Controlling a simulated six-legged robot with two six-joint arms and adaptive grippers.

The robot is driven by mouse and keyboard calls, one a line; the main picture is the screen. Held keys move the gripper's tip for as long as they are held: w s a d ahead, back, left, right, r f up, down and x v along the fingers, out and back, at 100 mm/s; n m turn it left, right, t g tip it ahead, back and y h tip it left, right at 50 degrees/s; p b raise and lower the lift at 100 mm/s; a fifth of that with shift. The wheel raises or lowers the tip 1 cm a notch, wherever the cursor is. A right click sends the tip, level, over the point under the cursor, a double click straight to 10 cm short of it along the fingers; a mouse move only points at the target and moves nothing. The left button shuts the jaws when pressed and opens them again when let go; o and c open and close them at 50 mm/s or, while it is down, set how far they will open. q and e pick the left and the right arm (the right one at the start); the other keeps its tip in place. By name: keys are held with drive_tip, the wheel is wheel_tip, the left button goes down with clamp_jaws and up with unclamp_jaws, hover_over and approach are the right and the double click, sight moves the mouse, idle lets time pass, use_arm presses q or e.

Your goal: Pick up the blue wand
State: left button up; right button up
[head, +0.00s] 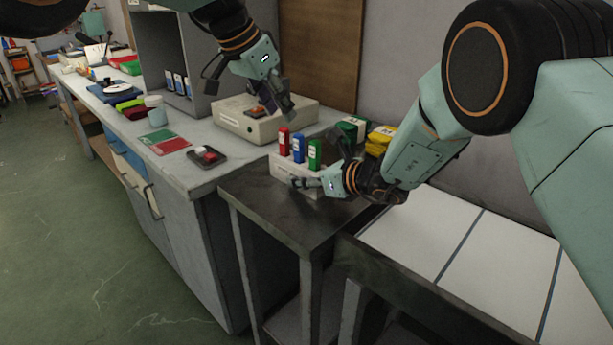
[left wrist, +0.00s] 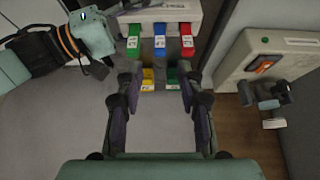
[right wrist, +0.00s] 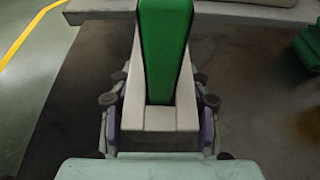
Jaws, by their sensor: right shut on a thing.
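The blue wand (head: 298,148) stands upright in a white rack (head: 281,167), between a red wand (head: 284,141) and a green wand (head: 315,154). The blue wand (left wrist: 160,40) also shows near the top of the left wrist view. My left gripper (head: 284,106) is open and empty, above and behind the rack, apart from the wands. My right gripper (head: 312,182) is shut on the white rack at its green-wand end. In the right wrist view, its fingers lie on both sides of the white rack (right wrist: 160,120), and the green wand (right wrist: 163,50) rises above it.
A beige box with an orange switch (head: 240,120) stands behind the rack on the grey counter. Green (head: 352,128) and yellow (head: 379,138) stacks lie behind the wands. A dark tray (head: 207,158) sits on the counter at left. White panels (head: 420,235) lie at right.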

use_arm(q)
drive_tip(key=shift+c, duration=0.2)
idle(0.3)
drive_tip(key=shift+a, duration=0.1)
drive_tip(key=shift+c, duration=0.6)
drive_tip(key=w+a+f+n+t+y, duration=0.2)
drive_tip(key=w+a+f+t, duration=0.15)
drive_tip(key=a, duration=0.35)
drive_tip(key=w+a+f+n+t+y, duration=0.1)
drive_tip(key=w+a+f+t+y, duration=0.15)
drive_tip(key=w+a+f, duration=0.35)
drive_tip(key=m+t+h, duration=0.3)
drive_tip(key=h, duration=1)
approach(296, 138)
drive_tip(key=x, duration=0.5)
drive_tip(key=shift+w+d+r, duration=0.1)
drive_tip(key=shift+w+r, duration=0.1)
drive_tip(key=shift+w, duration=0.05)
drive_tip(key=shift+f+x, duration=0.15)
drive_tip(key=shift+x, duration=1.2)
drive_tip(key=shift+f+x, duration=0.1)
drive_tip(key=shift+x, duration=1.2)
drive_tip(key=shift+d, duration=0.1)
